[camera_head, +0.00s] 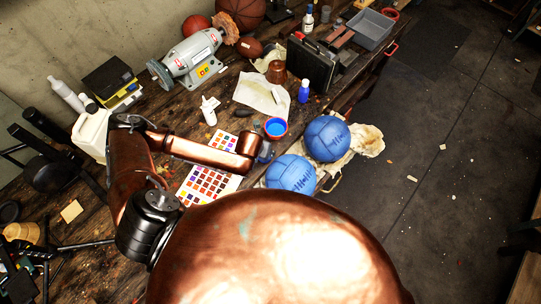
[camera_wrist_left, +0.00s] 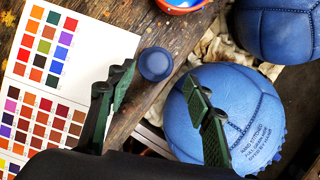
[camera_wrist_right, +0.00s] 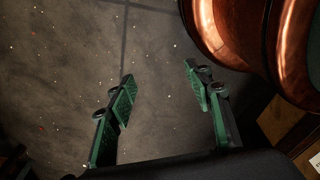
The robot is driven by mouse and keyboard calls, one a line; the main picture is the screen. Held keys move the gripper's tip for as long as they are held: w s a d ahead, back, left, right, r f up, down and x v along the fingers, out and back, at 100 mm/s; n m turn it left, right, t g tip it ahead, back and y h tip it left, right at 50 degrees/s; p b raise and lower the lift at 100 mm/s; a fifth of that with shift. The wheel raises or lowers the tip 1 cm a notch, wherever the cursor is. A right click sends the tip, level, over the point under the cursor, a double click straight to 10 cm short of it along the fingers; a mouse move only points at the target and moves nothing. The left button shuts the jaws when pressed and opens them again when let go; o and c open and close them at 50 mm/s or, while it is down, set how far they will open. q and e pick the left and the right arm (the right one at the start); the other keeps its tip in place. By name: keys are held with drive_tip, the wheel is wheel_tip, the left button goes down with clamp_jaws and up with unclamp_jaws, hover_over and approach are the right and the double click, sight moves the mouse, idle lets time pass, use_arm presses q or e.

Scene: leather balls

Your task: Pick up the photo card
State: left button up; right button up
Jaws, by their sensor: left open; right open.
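The photo card appears to be the white colour chart with rows of coloured squares. It lies on the wooden bench in the head view (camera_head: 212,183), partly covered by my left arm, and at the left of the left wrist view (camera_wrist_left: 50,88). My left gripper (camera_wrist_left: 158,82) is open and empty, to the right of the card, near the bench edge. A small round blue cap-like thing (camera_wrist_left: 156,65) shows between its fingers; whether they touch it I cannot tell. My right gripper (camera_wrist_right: 160,78) is open and empty above the dark floor.
Two blue leather balls (camera_head: 327,138) (camera_head: 291,174) sit on pale cloth at the bench's right edge. A red-rimmed blue pot (camera_head: 276,128) stands above the left gripper. A bench grinder (camera_head: 193,60) and a black case (camera_head: 312,66) stand further back. The floor at right is mostly clear.

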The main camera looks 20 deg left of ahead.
use_arm(q)
drive_tip(key=p+x, duration=0.1)
drive_tip(key=x, duration=0.5)
drive_tip(key=shift+w+a+f, duration=0.1)
drive_tip(key=shift+a+f, duration=0.05)
drive_tip(key=shift+f, duration=0.05)
use_arm(e)
drive_tip(key=o, duration=0.9)
drive_tip(key=shift+d+r, duration=0.4)
drive_tip(key=shift+r, duration=0.2)
use_arm(q)
drive_tip(key=shift+w+f, duration=0.2)
drive_tip(key=shift+f, duration=0.3)
use_arm(e)
drive_tip(key=shift+o, duration=0.5)
drive_tip(key=shift+a, duration=0.25)
use_arm(q)
drive_tip(key=shift+c, duration=0.5)
use_arm(e)
drive_tip(key=shift+a, duration=0.1)
use_arm(q)
drive_tip(key=shift+c, duration=0.9)
drive_tip(key=c, duration=0.6)
drive_tip(key=shift+s, duration=0.1)
drive_tip(key=c, duration=0.4)
use_arm(e)
drive_tip(key=shift+d, duration=0.25)
